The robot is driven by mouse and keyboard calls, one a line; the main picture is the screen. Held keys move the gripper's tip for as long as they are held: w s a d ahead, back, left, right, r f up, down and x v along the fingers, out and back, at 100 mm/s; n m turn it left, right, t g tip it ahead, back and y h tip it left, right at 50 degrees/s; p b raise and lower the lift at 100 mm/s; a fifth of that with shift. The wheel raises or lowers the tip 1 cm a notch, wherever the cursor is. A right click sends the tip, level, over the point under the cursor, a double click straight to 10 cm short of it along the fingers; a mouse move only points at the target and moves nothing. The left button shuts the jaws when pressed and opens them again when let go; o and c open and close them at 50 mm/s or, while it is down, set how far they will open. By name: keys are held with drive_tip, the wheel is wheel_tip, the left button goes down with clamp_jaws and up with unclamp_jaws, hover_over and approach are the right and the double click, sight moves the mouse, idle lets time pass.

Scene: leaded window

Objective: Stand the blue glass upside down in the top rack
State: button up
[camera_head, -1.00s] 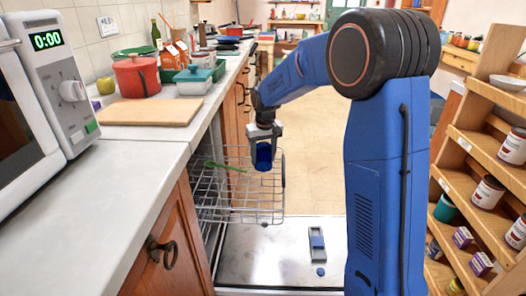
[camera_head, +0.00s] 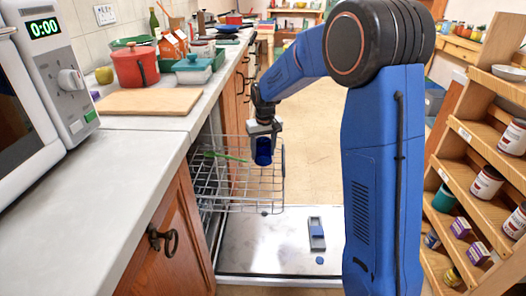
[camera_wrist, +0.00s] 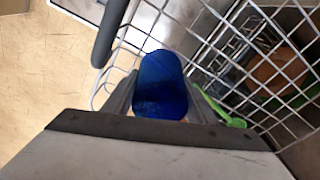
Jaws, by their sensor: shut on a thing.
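The blue glass (camera_head: 263,152) is held in my gripper (camera_head: 263,133) at the right side of the top rack (camera_head: 225,190) in the head view. The wrist view shows the glass (camera_wrist: 162,88) between the two fingers of my gripper (camera_wrist: 160,105), which are shut on it. Behind the glass are the wires of the top rack (camera_wrist: 205,45). The glass is upright or nearly so; which end is its mouth I cannot tell for sure. Whether its lower end touches the rack wires I cannot tell.
A green utensil (camera_head: 222,156) lies in the top rack. The open dishwasher door (camera_head: 270,250) is below, with a detergent compartment (camera_head: 316,234). The counter (camera_head: 130,150) stands left, with a cutting board (camera_head: 150,101) and red pot (camera_head: 136,66). A wooden shelf (camera_head: 475,175) stands right.

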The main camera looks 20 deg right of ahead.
drive_tip(key=shift+f, duration=0.5)
drive_tip(key=o, duration=1.4)
drive_tip(key=shift+r, duration=0.1)
wheel_tip(320, 180, up, 16)
drive_tip(key=s, duration=0.2)
drive_tip(key=s+d+r, duration=0.3)
drive_tip(key=s+r, duration=0.1)
drive_tip(key=s, duration=0.6)
drive_tip(key=s+d+f+t, duration=0.1)
drive_tip(key=s+f, duration=0.1)
drive_tip(key=s, duration=0.8)
drive_tip(key=s+d+f+t, duration=0.1)
drive_tip(key=s+f, duration=0.2)
drive_tip(key=s, duration=0.8)
drive_tip(key=s+d+f+m+t, duration=0.1)
drive_tip(key=s+d+f, duration=0.1)
drive_tip(key=s, duration=0.8)
drive_tip(key=shift+s+f, duration=0.35)
drive_tip(key=shift+f, duration=0.05)
